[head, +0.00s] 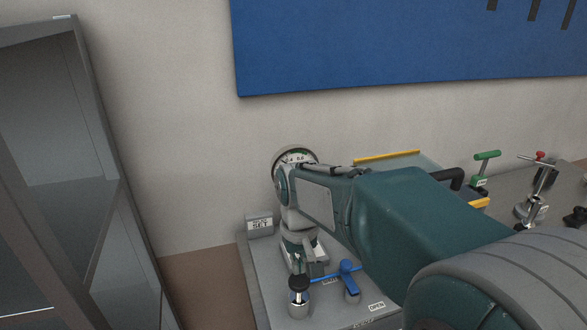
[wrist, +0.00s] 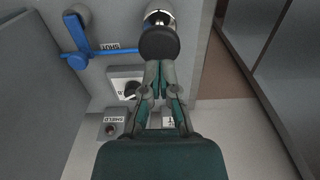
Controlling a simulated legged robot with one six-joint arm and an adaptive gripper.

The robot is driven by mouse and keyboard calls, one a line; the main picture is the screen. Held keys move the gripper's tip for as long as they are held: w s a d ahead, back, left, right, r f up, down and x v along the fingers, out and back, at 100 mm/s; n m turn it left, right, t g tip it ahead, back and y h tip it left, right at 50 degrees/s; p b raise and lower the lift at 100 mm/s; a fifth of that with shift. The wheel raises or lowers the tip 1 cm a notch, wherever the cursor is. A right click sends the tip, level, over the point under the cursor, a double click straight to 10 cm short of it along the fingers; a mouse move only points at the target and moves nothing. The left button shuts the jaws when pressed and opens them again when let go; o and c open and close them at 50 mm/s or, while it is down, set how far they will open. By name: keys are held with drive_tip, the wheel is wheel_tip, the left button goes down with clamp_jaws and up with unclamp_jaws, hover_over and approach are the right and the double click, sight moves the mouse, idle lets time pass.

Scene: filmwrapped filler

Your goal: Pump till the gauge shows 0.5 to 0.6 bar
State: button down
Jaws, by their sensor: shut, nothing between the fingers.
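The round gauge (head: 294,156) stands at the back of the grey panel in the head view. My arm covers its lower part, and I cannot read its needle. A black round knob on a metal stem (head: 299,283) rises from the panel's front; it also shows in the wrist view (wrist: 159,43). My gripper (head: 314,268) points down just behind the knob. In the wrist view its fingers (wrist: 159,66) are together, with tips at the knob's edge; I cannot tell if they touch it. A blue lever valve (head: 346,276) sits right of the knob.
Green-handled (head: 486,156) and red-tipped (head: 540,156) fittings stand farther right on the bench. A grey cabinet (head: 75,150) is at the far left. A blue board (head: 400,45) hangs on the wall.

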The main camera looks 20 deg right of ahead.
sight(299, 280)
drive_tip(key=shift+f, duration=0.1)
drive_tip(key=shift+f, duration=2.55)
wheel_tip(299, 280, up, 5)
drive_tip(key=shift+f, duration=0.1)
drive_tip(key=shift+r, duration=0.25)
idle(0.4)
